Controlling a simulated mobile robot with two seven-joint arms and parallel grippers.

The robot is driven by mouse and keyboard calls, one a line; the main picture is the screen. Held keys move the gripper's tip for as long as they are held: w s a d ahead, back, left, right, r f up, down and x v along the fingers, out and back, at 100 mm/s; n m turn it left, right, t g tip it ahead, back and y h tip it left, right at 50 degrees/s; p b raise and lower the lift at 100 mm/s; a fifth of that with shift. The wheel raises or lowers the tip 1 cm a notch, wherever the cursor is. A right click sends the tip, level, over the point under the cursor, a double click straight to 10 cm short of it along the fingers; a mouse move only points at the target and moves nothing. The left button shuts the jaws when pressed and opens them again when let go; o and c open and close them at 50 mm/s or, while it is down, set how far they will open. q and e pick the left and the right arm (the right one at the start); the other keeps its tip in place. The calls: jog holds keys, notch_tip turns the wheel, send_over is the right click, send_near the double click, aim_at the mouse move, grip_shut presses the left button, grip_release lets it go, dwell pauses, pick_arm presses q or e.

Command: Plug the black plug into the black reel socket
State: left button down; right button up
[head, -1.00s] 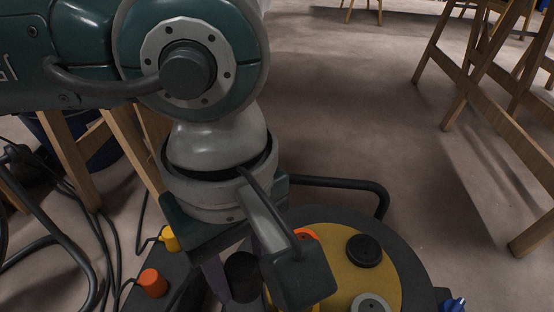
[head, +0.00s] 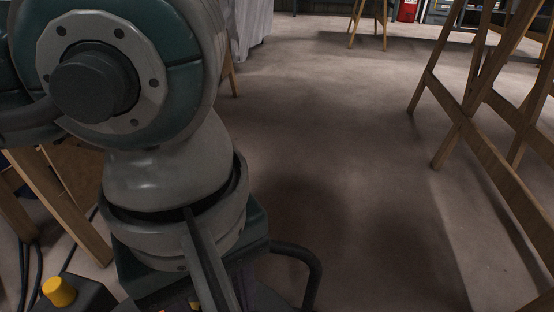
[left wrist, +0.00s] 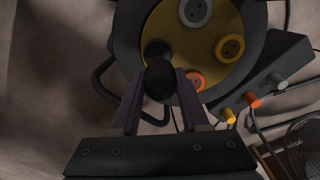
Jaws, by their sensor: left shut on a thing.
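In the left wrist view my left gripper (left wrist: 160,100) is shut on the round black plug (left wrist: 160,82). The plug sits between the fingertips in front of the cable reel's yellow face (left wrist: 180,38). The black reel socket (left wrist: 156,48) shows just beyond the plug and is partly covered by it. I cannot tell whether plug and socket touch. In the head view my left arm hangs down at the left; its fingers and the plug are hidden or cut off at the bottom edge. My right gripper is in neither view.
Wooden trestles (head: 490,160) stand at right; the middle floor is clear.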

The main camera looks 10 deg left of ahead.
pick_arm(q)
jog(key=shift+w+d+f+b, duration=0.15)
jog(key=shift+d+f+b, duration=0.05)
jog(key=shift+f+b, duration=0.3)
notch_tip(320, 180, down, 3)
jog(key=shift+f+b, duration=0.1)
jog(key=shift+b, duration=1.15)
jog(key=shift+f+b, duration=0.65)
jog(key=shift+f, duration=0.15)
jog(key=shift+f+b, duration=0.55)
jog(key=shift+b, duration=0.2)
dwell(0.4)
jog(key=shift+c, duration=1.6)
grip_release()
jog(key=shift+r, duration=0.1)
notch_tip(320, 180, up, 10)
jog(key=p, duration=0.7)
